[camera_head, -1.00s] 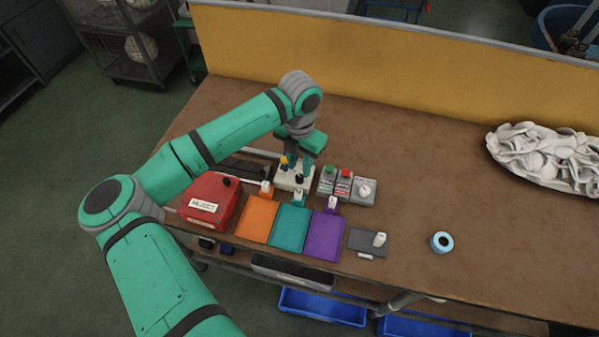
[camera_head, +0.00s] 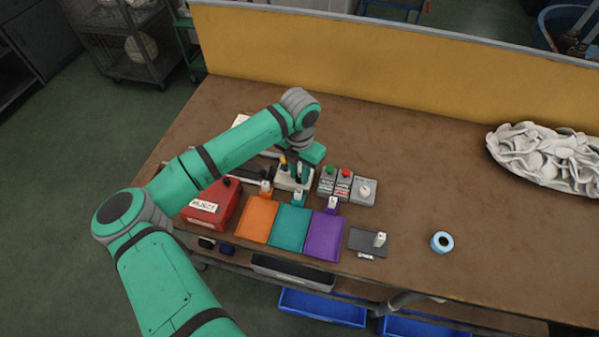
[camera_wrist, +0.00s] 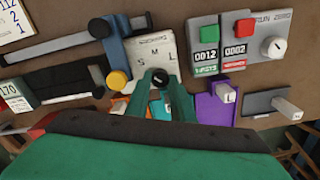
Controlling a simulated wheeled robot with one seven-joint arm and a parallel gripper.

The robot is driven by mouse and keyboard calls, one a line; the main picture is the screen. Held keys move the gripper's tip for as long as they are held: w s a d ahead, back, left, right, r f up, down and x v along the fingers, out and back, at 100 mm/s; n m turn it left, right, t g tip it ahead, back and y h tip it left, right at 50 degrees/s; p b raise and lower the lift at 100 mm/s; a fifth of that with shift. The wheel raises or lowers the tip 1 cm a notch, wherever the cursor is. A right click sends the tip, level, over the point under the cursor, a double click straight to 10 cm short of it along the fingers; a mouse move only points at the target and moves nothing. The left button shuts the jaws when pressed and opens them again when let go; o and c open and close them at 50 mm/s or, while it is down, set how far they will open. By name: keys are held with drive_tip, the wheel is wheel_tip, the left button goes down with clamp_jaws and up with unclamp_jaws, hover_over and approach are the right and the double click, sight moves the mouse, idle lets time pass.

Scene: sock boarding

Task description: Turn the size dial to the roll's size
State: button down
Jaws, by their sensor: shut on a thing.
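The size dial is a black knob (camera_wrist: 160,77) on a pale panel (camera_wrist: 150,48) marked S, M and L in the wrist view. In the head view this panel (camera_head: 283,184) stands behind the coloured mats. My gripper (camera_wrist: 158,84) is down at the panel with its two green fingers shut on the knob, one on each side. The fingers hide part of the knob, and I cannot tell which letter it points to. A light blue roll (camera_head: 442,242) stands apart on the table at the right; its size mark is not readable.
A red reject box (camera_head: 211,203) is at the left. Orange, teal and purple mats (camera_head: 324,236) lie in front. The right table is mostly clear.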

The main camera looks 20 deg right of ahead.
drive_tip(key=m, duration=0.5)
drive_tip(key=shift+w+m, duration=0.1)
drive_tip(key=shift+m, duration=0.2)
drive_tip(key=m, duration=0.5)
drive_tip(key=shift+m, duration=0.3)
drive_tip(key=m, duration=0.6)
drive_tip(key=shift+m, duration=0.4)
drive_tip(key=c, duration=1.8)
unclamp_jaws()
drive_tip(key=shift+r, duration=0.1)
